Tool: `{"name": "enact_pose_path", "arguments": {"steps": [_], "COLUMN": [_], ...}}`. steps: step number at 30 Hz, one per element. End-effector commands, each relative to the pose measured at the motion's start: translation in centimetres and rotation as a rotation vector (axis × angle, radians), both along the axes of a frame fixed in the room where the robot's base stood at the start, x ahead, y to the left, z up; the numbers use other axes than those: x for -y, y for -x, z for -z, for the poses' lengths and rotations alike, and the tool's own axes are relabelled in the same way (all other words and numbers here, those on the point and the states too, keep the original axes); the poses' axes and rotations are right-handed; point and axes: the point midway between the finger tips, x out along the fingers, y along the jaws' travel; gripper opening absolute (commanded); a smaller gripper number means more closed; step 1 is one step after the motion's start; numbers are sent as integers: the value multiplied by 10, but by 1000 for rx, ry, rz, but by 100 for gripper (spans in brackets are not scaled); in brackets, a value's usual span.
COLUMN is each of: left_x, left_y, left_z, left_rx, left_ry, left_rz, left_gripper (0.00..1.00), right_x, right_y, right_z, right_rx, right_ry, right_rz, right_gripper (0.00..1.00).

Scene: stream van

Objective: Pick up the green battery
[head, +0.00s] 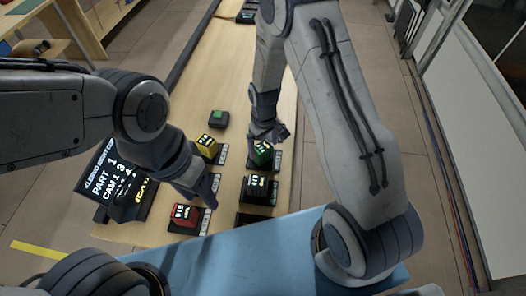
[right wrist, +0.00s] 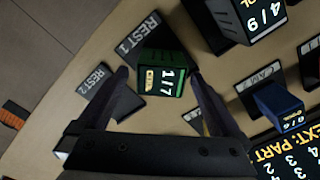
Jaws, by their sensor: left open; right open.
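The green battery (head: 262,157) sits on the long wooden table in the head view, with a dark plate around its base. In the right wrist view the green battery (right wrist: 158,68) shows a "1/7" label and sits by a plate marked "REST 1" (right wrist: 138,36). My right gripper (head: 268,134) is open just above the battery, partly covering its top in the head view. In the right wrist view its fingertips (right wrist: 160,74) lie on either side of the battery, with no clear contact. My left gripper (head: 208,198) is open and empty, near the red battery.
A yellow battery (head: 207,146), a red battery (head: 183,217) and a black battery (head: 257,188) stand nearby on the table. A small dark box with a green top (head: 218,118) is farther back. A display screen (head: 120,178) stands at the left edge. A blue battery (right wrist: 277,105) shows in the right wrist view.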

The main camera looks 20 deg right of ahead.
Motion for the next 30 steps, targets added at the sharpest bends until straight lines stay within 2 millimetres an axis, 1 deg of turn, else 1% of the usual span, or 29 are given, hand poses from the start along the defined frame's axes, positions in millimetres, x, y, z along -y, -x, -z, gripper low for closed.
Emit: {"name": "enact_pose_path", "arguments": {"steps": [1,6,10,13,20,21,23,24,26,27,28,30], "left_x": [0,0,0,0,0,0,0,0,0,0,0,0], "left_y": [0,0,0,0,0,0,0,0,0,0,0,0], "left_z": [-5,-17,-19,-19,-19,-19,-19,-19,-19,-19,-19,-19], "left_rx": [0,0,0,0,0,0,0,0,0,0,0,0], "left_ry": [0,0,0,0,0,0,0,0,0,0,0,0], "left_rz": [0,-1,-1,-1,-1,-1,-1,-1,-1,-1,-1,-1], "left_gripper": [50,50,50,50,50,50,50,50,50,50,50,50], "right_x": [-1,-3,-2,-2,-2,-2,-2,-2,-2,-2,-2,-2], "right_y": [0,-1,-2,-2,-3,-3,-2,-2,-2,-2,-2,-3], "right_z": [3,25,41,46,47,47,47,47,47,47,47,47], "right_rx": [-3,-4,-3,-1,0,0,0,0,0,0,0,0], "right_ry": [0,1,0,0,0,0,0,0,0,0,0,0], "right_rz": [0,0,0,0,0,0,0,0,0,0,0,0], "right_gripper": [100,100,100,100,100,85,62,46,24,8,0,0]}}
